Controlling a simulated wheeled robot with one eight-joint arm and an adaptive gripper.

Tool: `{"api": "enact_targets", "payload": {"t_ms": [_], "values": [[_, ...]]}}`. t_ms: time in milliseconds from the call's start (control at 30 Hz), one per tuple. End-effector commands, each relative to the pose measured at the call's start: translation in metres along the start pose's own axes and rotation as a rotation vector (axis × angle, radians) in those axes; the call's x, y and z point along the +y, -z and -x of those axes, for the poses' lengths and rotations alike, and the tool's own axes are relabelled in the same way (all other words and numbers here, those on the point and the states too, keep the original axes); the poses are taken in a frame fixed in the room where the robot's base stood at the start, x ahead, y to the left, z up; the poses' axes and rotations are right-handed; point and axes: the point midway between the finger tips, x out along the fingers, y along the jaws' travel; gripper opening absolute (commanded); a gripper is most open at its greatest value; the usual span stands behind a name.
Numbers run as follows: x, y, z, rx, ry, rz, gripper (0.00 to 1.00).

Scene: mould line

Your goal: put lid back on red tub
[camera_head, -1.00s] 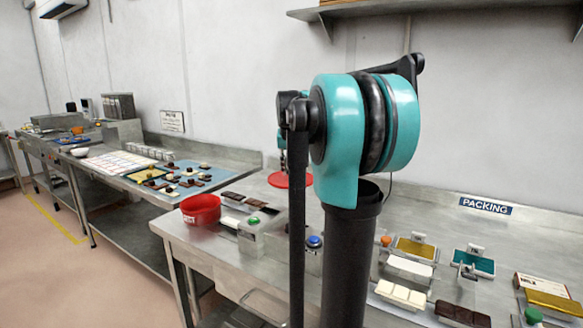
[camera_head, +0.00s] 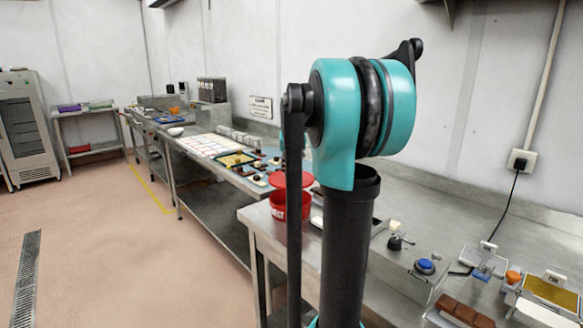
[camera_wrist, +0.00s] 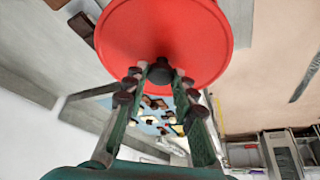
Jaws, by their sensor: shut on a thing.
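The red tub (camera_head: 277,208) stands near the left end of the steel bench, partly hidden behind my arm. The red round lid (camera_head: 308,180) shows just above the tub's rim in the head view, with little or no gap. From this angle I cannot tell whether it touches the tub or is centred over it. In the wrist view the lid (camera_wrist: 165,30) fills the top, with its dark knob (camera_wrist: 160,72) between my fingertips. My gripper (camera_wrist: 160,80) is shut on that knob. The gripper is hidden behind my arm in the head view. The tub does not show in the wrist view.
A second bench with a blue mat and chocolates (camera_head: 232,159) lies behind left. The floor (camera_head: 120,250) at left is clear.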

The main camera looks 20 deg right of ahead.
Motion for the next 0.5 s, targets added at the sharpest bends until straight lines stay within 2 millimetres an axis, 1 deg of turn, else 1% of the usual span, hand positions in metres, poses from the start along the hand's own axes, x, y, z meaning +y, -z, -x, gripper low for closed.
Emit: {"api": "enact_targets", "payload": {"t_ms": [233,500], "values": [[0.000,-0.004,-0.011,0.000,0.000,0.001,0.00],[0.000,-0.014,-0.033,0.000,0.000,0.001,0.00]]}}
